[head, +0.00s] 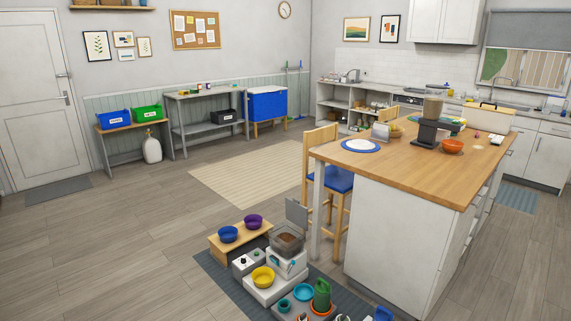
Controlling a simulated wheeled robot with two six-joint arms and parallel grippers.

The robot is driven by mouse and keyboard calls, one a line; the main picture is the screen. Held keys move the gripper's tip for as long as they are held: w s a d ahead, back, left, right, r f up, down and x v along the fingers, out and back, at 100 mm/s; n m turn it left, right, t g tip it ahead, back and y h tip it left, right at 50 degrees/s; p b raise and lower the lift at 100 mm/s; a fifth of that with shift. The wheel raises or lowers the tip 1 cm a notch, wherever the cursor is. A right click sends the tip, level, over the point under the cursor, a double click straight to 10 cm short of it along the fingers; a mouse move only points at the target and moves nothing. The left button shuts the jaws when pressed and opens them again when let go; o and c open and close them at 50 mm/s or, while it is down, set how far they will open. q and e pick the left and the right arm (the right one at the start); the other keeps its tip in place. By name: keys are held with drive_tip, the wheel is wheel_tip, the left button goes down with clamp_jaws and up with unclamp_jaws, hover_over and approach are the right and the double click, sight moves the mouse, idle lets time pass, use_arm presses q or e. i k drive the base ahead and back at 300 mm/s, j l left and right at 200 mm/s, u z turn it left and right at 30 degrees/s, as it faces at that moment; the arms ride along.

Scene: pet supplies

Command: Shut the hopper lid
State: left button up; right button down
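A feeder (287,265) with a white body stands on the floor mat near the bottom middle of the head view. Its clear grey hopper (288,240) sits on top and holds brown contents that look like kibble. The hopper lid (296,213) is a grey panel standing up, tilted open, at the hopper's back edge. A yellow bowl (263,277) sits in front of the feeder on a white base. Neither of my grippers is in view.
A low wooden stand (240,239) with blue and purple bowls is left of the feeder. The island (400,217) and a chair (338,180) are close on its right. Several small items crowd the mat's front. Open floor (130,240) lies to the left.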

sight(297, 213)
drive_tip(key=i+j, duration=0.2)
drive_tip(key=i, duration=0.25)
drive_tip(key=i+j, duration=0.15)
drive_tip(key=i, duration=0.3)
drive_tip(key=i+j, duration=0.15)
drive_tip(key=i, duration=0.35)
drive_tip(key=i+j, duration=0.2)
drive_tip(key=i, duration=0.25)
